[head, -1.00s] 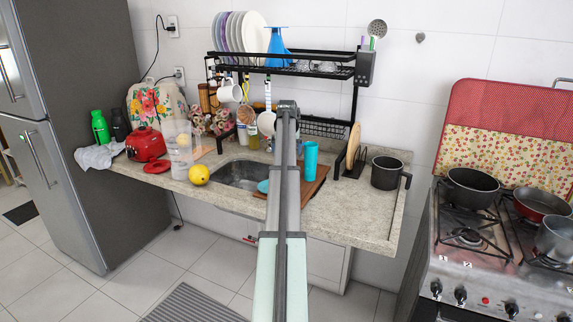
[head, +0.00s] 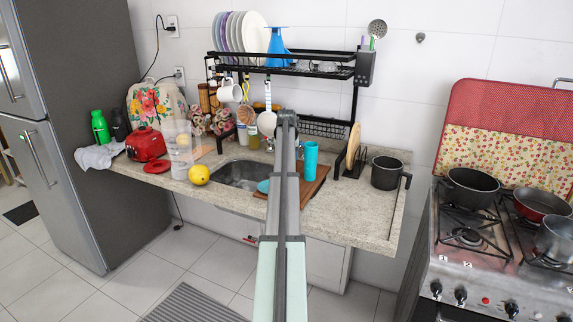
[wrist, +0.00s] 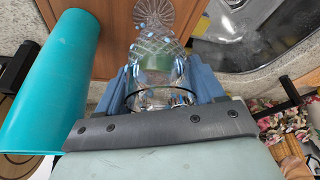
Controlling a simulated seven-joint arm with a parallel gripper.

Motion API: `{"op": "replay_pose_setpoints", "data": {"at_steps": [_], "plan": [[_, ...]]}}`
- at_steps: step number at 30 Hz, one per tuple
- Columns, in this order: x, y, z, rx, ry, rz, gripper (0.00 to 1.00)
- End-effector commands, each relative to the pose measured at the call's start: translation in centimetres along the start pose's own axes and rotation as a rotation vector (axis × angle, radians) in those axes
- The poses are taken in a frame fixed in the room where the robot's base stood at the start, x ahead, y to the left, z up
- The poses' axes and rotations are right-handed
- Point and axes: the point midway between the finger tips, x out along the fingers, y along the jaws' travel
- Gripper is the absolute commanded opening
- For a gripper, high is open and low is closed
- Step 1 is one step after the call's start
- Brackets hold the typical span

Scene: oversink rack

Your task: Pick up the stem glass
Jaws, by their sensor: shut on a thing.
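The stem glass (wrist: 158,48) is clear with a cut pattern. In the wrist view it sits between the two blue fingers of my gripper (wrist: 165,82), which is shut on its bowl. The rim faces the palm and the round ribbed foot points away, over the brown board (wrist: 113,20). I cannot tell whether the foot touches the board. In the head view my own arm hides the gripper and the glass.
A turquoise cup (head: 311,160) stands close beside the gripper and fills the left of the wrist view (wrist: 55,85). The sink (head: 240,174) is on the other side. The black rack (head: 310,70) rises behind. A dark pot (head: 386,173) stands at right.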

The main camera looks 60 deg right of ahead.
Motion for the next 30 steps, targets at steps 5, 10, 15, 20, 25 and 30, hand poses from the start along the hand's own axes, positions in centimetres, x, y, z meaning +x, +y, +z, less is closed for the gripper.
{"op": "replay_pose_setpoints", "data": {"at_steps": [5, 10, 15, 20, 25, 30], "plan": [[0.0, 0.0, 0.0, 0.0, 0.0, 0.0, 0.39], [0.0, 0.0, 0.0, 0.0, 0.001, 0.0, 0.32], [-0.2, 0.0, -0.1, 0.0, 0.001, 0.0, 0.32], [-1.7, 0.0, -0.8, 0.0, 0.003, 0.0, 0.32], [-4.5, 0.0, -2.0, 0.0, 0.004, 0.0, 0.32], [-7.0, 0.0, -3.1, 0.0, 0.003, 0.0, 0.32]]}}
